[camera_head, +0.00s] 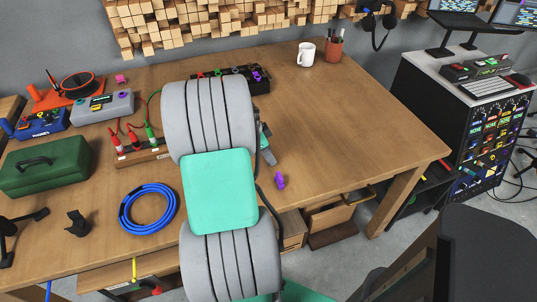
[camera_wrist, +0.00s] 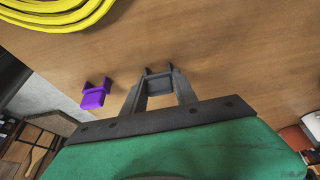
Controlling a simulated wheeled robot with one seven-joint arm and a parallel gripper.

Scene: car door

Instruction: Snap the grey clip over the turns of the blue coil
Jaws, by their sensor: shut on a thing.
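The blue coil (camera_head: 149,206) lies flat on the wooden table at the left of the head view, with its turns bundled in a ring. My gripper (camera_wrist: 158,82) is shut on the grey clip (camera_wrist: 159,84), whose two prongs point away from the fingers. The clip is above the table, to the right of the blue coil and apart from it. In the head view my arm hides most of the gripper (camera_head: 267,150). The blue coil is not in the wrist view.
A purple clip (camera_head: 280,181) lies close by, also in the wrist view (camera_wrist: 95,95). A yellow coil (camera_wrist: 55,14) is at the wrist view's top left. A black clip (camera_head: 76,224) lies left of the blue coil. A green toolbox (camera_head: 45,166) stands further left. The right tabletop is clear.

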